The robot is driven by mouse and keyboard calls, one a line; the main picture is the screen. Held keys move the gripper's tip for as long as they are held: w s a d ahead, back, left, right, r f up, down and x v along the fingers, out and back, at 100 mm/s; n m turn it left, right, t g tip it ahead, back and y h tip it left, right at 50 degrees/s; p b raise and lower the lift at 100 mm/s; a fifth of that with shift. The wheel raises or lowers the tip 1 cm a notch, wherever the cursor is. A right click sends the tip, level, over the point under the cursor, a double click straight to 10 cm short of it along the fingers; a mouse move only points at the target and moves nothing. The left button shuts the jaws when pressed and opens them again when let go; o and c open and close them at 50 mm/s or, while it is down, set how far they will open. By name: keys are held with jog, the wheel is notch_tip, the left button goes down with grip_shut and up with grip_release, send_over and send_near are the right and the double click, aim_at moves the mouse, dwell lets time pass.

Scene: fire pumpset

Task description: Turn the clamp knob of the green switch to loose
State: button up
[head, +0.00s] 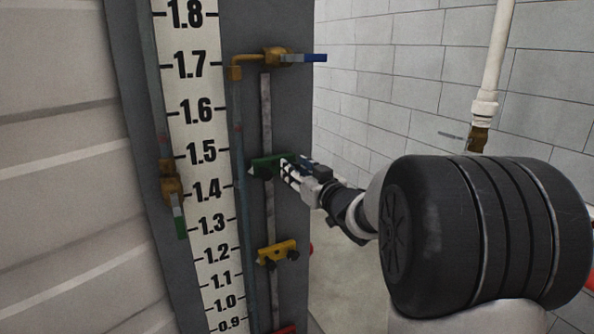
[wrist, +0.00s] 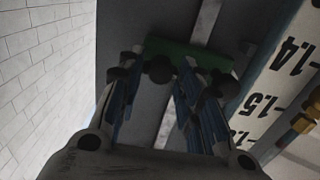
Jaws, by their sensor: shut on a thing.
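The green switch (head: 262,165) sits on the grey vertical rail beside the white scale, near the 1.4–1.5 marks, with its pointed end toward the scale. It also shows in the wrist view (wrist: 190,50) as a green bar across the rail. My gripper (head: 287,170) is at the switch's right end, reaching in from the right. In the wrist view its fingers (wrist: 165,85) reach up to the green bar, shut on the dark clamp knob. The exact contact and the knob's turn are hard to see in the dark picture.
A yellow switch (head: 277,253) with black knobs sits below on the same rail, and a red one (head: 284,330) lower still. A brass valve with a blue handle (head: 312,58) juts out above. A green-handled valve (head: 180,222) is left of the scale. A white pipe (head: 494,60) hangs at right.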

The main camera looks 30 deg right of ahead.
jog(key=c, duration=0.4)
jog(key=shift+o, duration=0.2)
jog(key=shift+n+b, duration=0.3)
jog(key=shift+b, duration=0.1)
jog(key=shift+a+f+n+b, duration=0.1)
jog(key=shift+n+b, duration=3.15)
jog(key=shift+n, duration=1.05)
jog(key=shift+a+f+n+b, duration=0.1)
jog(key=shift+n+b, duration=3.1)
jog(key=shift+n, duration=1.1)
jog(key=shift+r, duration=0.1)
jog(key=o, duration=1.1)
jog(key=shift+c, duration=0.2)
